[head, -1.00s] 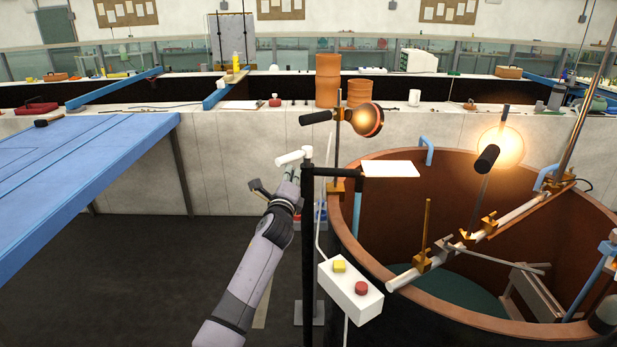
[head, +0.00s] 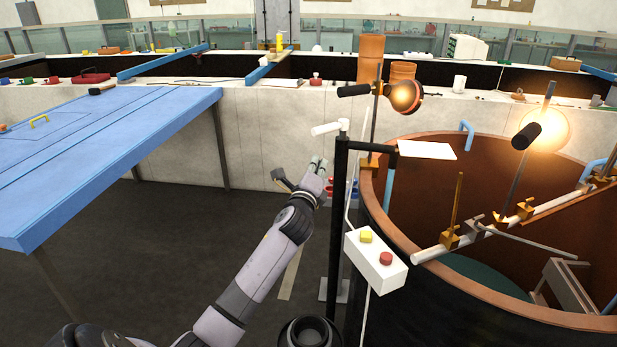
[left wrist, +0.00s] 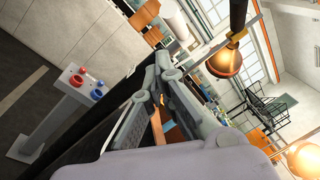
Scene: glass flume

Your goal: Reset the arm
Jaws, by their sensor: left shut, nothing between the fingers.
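My left arm (head: 265,260) reaches up from the bottom of the head view. Its left gripper (head: 318,165) is beside the black post (head: 338,220), just below a white horizontal tube (head: 330,127). In the left wrist view the left gripper (left wrist: 160,80) is shut with nothing between its fingers, and a dark post runs close by it. I cannot tell whether the gripper touches the post. My right gripper is in none of the views.
A white box with a yellow and a red button (head: 376,262) hangs at the post. The large round brown tank (head: 480,295) with clamps and lit lamps (head: 404,97) stands right. A blue table (head: 110,150) is left. Dark floor (head: 170,230) between is clear.

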